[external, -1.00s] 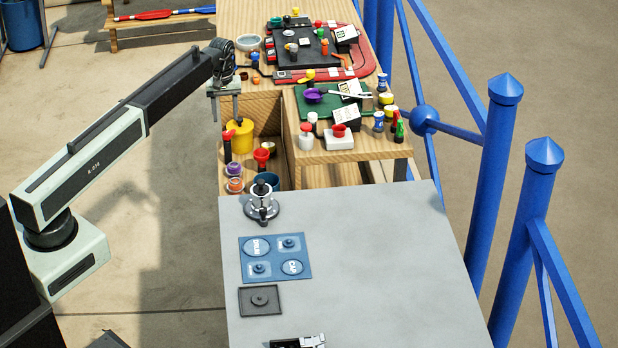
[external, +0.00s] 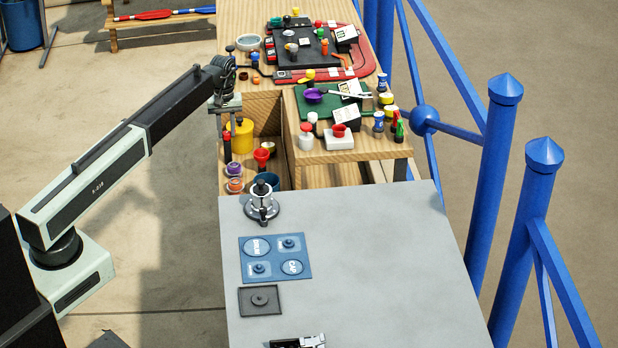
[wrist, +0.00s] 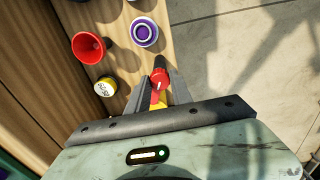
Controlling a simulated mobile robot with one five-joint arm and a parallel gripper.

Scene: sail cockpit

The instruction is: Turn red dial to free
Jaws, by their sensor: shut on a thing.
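The red dial (wrist: 159,80) is a small red knob with a pale line on its top; it sits between my fingertips in the wrist view. My gripper (wrist: 160,92) is shut on it, with a grey finger on each side. In the external view my gripper (external: 229,122) points down at the left edge of the wooden bench, in front of the yellow pot (external: 243,137). The dial is mostly hidden there by my fingers; a dark and red upright shape shows below them. I cannot read which setting the pale line points to.
A red funnel-shaped cup (wrist: 88,47), a purple-and-white round piece (wrist: 144,32) and a yellow-sided, white-topped jar (wrist: 106,86) stand close by in the wrist view. A grey table (external: 370,260) lies nearer the camera. Open floor is left of the bench.

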